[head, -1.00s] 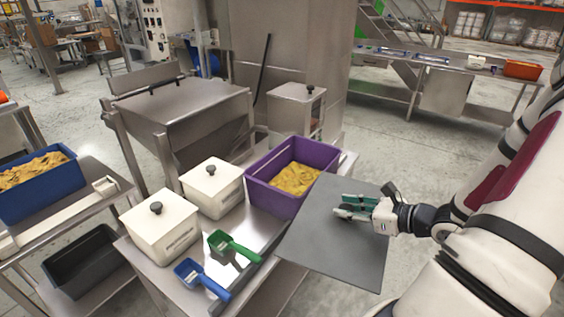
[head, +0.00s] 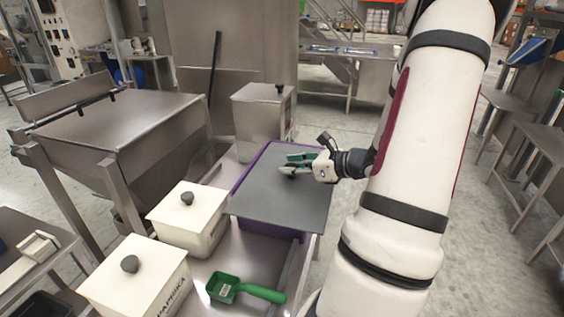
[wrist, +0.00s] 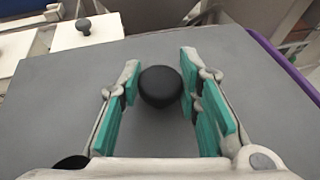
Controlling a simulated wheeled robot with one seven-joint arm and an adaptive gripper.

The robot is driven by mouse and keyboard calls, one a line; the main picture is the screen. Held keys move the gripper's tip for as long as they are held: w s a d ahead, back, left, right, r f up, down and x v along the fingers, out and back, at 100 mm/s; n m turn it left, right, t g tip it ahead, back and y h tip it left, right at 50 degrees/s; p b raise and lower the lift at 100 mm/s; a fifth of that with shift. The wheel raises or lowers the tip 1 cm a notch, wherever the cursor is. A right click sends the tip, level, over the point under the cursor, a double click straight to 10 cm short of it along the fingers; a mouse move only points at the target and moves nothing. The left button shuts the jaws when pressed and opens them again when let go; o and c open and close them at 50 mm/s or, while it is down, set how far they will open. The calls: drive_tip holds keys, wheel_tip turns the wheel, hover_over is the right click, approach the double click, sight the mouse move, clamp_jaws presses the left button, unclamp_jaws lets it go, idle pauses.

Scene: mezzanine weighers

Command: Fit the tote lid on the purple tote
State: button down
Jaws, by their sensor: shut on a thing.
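The grey tote lid (head: 275,205) is a flat sheet with a black knob (wrist: 160,86). My gripper (head: 290,164) has its green-padded fingers on either side of the knob and is shut on it, holding the lid. The lid is over the purple tote (head: 288,233) and hides its contents. A strip of purple rim shows past the lid's far left edge, and purple wall shows below its near edge. In the wrist view the purple rim (wrist: 285,67) shows at right beyond the lid. The lid looks off-centre; I cannot tell whether it touches the rim.
Two white lidded bins (head: 188,220) (head: 137,278) stand left of the tote on the steel table. A green scoop (head: 245,290) lies in front. A steel lidded canister (head: 262,120) stands behind the tote. A large steel hopper (head: 110,125) is at left.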

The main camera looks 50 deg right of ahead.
sight(286, 149)
drive_tip(key=w+d, duration=0.5)
drive_tip(key=w+d+f+p, duration=0.1)
drive_tip(key=w+d, duration=0.1)
drive_tip(key=w, duration=0.1)
drive_tip(key=shift+w+d, duration=0.2)
drive_tip(key=shift+d+f, duration=0.1)
drive_tip(key=shift+f, duration=1.7)
drive_tip(key=c, duration=1.2)
unclamp_jaws()
drive_tip(key=shift+s, duration=0.1)
